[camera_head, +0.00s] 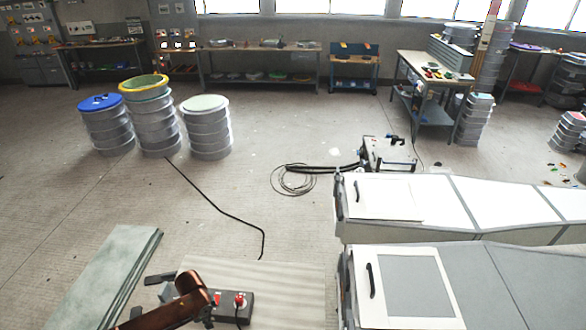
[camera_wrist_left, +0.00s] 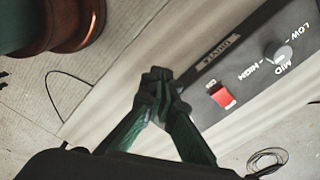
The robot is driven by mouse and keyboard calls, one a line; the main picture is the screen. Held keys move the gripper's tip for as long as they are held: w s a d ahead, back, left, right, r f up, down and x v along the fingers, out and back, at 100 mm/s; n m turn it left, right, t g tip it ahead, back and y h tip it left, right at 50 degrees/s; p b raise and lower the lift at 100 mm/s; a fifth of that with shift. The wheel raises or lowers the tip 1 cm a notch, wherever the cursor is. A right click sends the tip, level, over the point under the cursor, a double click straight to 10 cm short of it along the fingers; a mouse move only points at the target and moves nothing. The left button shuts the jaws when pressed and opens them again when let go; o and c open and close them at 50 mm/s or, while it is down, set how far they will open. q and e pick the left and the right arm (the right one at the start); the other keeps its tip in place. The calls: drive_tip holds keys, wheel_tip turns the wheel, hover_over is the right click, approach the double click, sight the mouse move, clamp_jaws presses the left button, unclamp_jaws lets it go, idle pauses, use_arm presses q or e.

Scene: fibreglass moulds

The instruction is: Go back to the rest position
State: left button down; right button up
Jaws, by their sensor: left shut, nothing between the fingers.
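My left gripper (camera_wrist_left: 162,88) shows in the left wrist view. Its dark green fingers are closed together with nothing between them. It is beside a dark control box (camera_wrist_left: 240,75) with a red switch and a grey knob marked LOW, MID and HIGH. In the head view the control box (camera_head: 230,312) sits on a pale board at the bottom. My copper-coloured left arm link covers the area just left of it, so the fingers are hard to make out there. My right gripper is not in view.
White moulds (camera_head: 385,198) stand at the right, with a second white-and-grey mould (camera_head: 500,275) nearer. A greenish sheet stack (camera_head: 105,275) lies at lower left. Bucket stacks (camera_head: 207,130) stand further back. A black cable (camera_head: 220,208) crosses the otherwise open floor in the middle.

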use_arm(q)
drive_tip(key=s+d+n+t+h, duration=0.2)
drive_tip(key=s+d+n+h, duration=0.1)
drive_tip(key=s+d, duration=0.85)
drive_tip(key=s+a+r+n+t+y, duration=0.1)
drive_tip(key=s+a+r+n+y, duration=0.15)
drive_tip(key=s+a+n, duration=0.4)
drive_tip(key=s+a+r+n+t+y, duration=0.1)
drive_tip(key=s+a+r+n+y, duration=0.15)
drive_tip(key=s+a, duration=0.65)
wheel_tip(320, 180, down, 32)
drive_tip(key=r+g+h+b, duration=0.1)
drive_tip(key=g+b, duration=0.1)
drive_tip(key=b, duration=0.2)
drive_tip(key=s+f+b, duration=0.2)
drive_tip(key=s+f, duration=0.8)
drive_tip(key=f, duration=0.2)
drive_tip(key=s+f+g+b, duration=0.1)
drive_tip(key=s+f+b, duration=0.1)
drive_tip(key=s+f, duration=0.8)
wheel_tip(320, 180, down, 3)
drive_tip(key=shift+s+d+h+b, duration=0.3)
drive_tip(key=shift+d, duration=0.05)
